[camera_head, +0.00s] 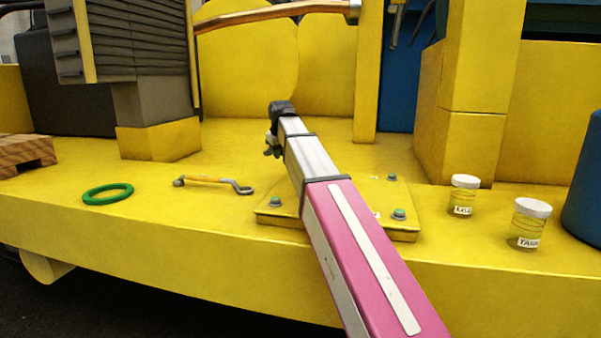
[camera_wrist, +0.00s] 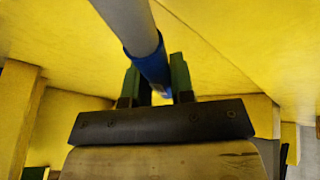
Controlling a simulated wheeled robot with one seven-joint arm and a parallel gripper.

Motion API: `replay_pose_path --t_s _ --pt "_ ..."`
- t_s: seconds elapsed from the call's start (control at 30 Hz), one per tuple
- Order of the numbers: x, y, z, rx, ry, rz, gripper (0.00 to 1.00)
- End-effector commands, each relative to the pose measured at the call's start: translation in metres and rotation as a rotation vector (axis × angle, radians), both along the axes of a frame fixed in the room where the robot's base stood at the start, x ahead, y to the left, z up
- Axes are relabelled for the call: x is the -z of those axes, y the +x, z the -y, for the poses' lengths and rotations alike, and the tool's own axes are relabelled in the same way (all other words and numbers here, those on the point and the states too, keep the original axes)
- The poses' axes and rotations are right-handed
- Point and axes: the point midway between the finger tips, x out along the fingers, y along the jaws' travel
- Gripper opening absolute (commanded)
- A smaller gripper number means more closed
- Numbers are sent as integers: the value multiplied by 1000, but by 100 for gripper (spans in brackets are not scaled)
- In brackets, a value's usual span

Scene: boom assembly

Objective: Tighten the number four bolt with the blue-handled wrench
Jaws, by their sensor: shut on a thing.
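In the wrist view, the blue-handled wrench (camera_wrist: 153,70) lies between the green fingers of my gripper (camera_wrist: 156,80), which is shut on its blue handle. Its grey shaft runs up and left out of the picture, and its head is not seen. In the head view, my gripper (camera_head: 271,145) is a small dark end above the deck, behind the bolted plate, and the wrench is hidden there. The yellow plate (camera_head: 262,214) carries visible bolts at its front left (camera_head: 275,203), front right (camera_head: 398,213) and back right (camera_head: 391,177). My arm covers part of the plate. I cannot tell which bolt is number four.
A yellow-handled wrench (camera_head: 207,180) and a green ring (camera_head: 107,194) lie on the deck to the left. Two labelled jars (camera_head: 463,195) (camera_head: 529,224) stand to the right. A yellow post (camera_head: 368,75) and a copper-coloured pipe (camera_head: 270,13) are behind. The deck's front edge drops away.

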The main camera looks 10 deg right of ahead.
Motion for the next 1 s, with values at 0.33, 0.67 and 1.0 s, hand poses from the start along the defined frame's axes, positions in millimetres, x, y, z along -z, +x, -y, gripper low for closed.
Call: replay_pose_path --t_s 0.33,0.67,1.0 --pt "-13 1 0 -3 -1 1 0" --pt "-31 1 0 -1 0 1 0" --pt "-43 0 0 -1 0 1 0"
